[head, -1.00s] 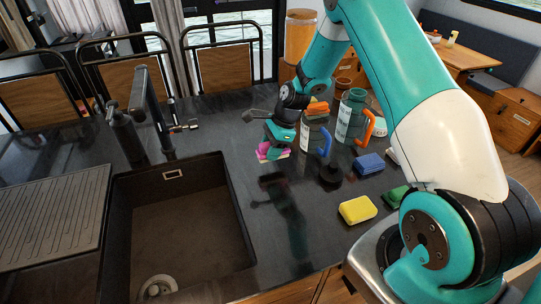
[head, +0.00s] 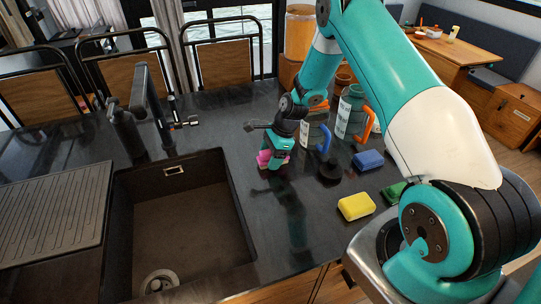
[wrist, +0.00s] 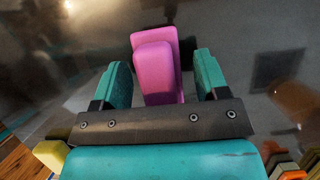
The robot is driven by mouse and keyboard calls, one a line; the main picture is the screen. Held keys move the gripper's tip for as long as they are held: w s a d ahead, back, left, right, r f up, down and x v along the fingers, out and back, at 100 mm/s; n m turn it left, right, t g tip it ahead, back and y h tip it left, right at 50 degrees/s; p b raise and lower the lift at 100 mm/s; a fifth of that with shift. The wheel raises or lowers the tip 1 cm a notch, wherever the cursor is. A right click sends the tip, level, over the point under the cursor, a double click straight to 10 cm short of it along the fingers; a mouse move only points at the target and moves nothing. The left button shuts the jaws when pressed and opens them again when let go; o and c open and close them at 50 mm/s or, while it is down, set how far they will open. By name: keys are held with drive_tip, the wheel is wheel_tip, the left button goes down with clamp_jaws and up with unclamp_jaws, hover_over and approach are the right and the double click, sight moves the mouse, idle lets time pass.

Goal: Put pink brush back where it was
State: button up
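The pink brush (head: 265,158) is at the counter, right of the sink, under my gripper (head: 275,162). In the wrist view the pink brush (wrist: 158,70) lies between the two teal fingers of my gripper (wrist: 161,66). Dark counter shows between the brush and the right finger, and the left finger is close to the brush's side. The fingers are spread wider than the brush, so my gripper looks open around it. The brush appears to rest on the counter, though its underside is hidden.
The sink (head: 240,228) is at left with a dark faucet (head: 150,105). A yellow sponge (head: 356,206), blue sponge (head: 368,160) and green sponge (head: 394,193) lie to the right. A black round item (head: 329,172) and a jar with an orange handle (head: 350,115) stand near my gripper.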

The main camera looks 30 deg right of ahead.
drive_tip(key=b+v, duration=0.3)
drive_tip(key=v, duration=0.8)
drive_tip(key=shift+d+r+b, duration=0.1)
drive_tip(key=shift+r+b, duration=0.25)
drive_tip(key=shift+b, duration=0.05)
drive_tip(key=s+a+r+n, duration=1.1)
drive_tip(key=a+r+n, duration=0.2)
drive_tip(key=a, duration=0.3)
drive_tip(key=s+a+r+n, duration=0.2)
drive_tip(key=s+a+n, duration=0.1)
drive_tip(key=s+n, duration=0.4)
drive_tip(key=s+a+r+n+g, duration=0.1)
drive_tip(key=s+a+r+n, duration=0.1)
drive_tip(key=s+n, duration=0.5)
drive_tip(key=s+a, duration=0.1)
drive_tip(key=s, duration=0.3)
drive_tip(key=shift+r, duration=0.2)
drive_tip(key=shift+a, duration=0.15)
